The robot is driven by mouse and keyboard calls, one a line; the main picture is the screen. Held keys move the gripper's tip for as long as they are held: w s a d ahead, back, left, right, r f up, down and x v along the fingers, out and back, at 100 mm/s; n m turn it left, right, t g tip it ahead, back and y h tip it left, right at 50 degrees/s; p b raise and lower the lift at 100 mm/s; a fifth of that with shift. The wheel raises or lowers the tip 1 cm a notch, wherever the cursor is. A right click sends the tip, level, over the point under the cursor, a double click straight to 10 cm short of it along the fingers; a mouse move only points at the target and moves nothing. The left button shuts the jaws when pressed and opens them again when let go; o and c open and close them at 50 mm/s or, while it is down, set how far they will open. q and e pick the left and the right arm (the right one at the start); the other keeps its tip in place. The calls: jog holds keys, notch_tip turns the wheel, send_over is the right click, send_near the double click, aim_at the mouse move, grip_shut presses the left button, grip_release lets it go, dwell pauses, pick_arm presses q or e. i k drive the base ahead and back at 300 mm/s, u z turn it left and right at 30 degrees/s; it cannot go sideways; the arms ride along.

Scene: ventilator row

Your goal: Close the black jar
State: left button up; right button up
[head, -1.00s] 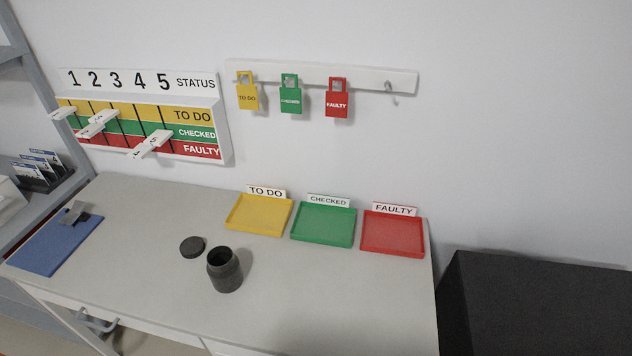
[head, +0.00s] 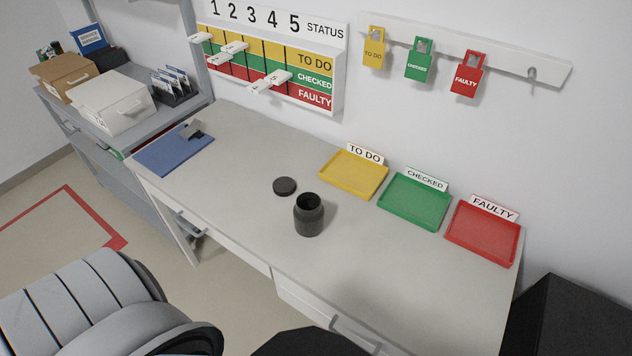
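The black jar (head: 308,218) stands upright and open on the grey table, its dark mouth facing up. A round black lid (head: 285,186) lies flat on the table just behind and to the left of the jar, apart from it. Parts of my own arm show at the bottom left and bottom middle of the head view, below the table's front edge. Neither of my grippers' fingertips shows.
Yellow (head: 354,175), green (head: 414,202) and red (head: 482,234) trays stand along the table's back right. A blue mat (head: 172,150) with a small metal object lies at the left. The table (head: 235,165) around the jar is clear. A black box (head: 565,318) stands at right.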

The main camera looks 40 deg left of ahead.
aim_at(309, 211)
jog(key=u, duration=1.2)
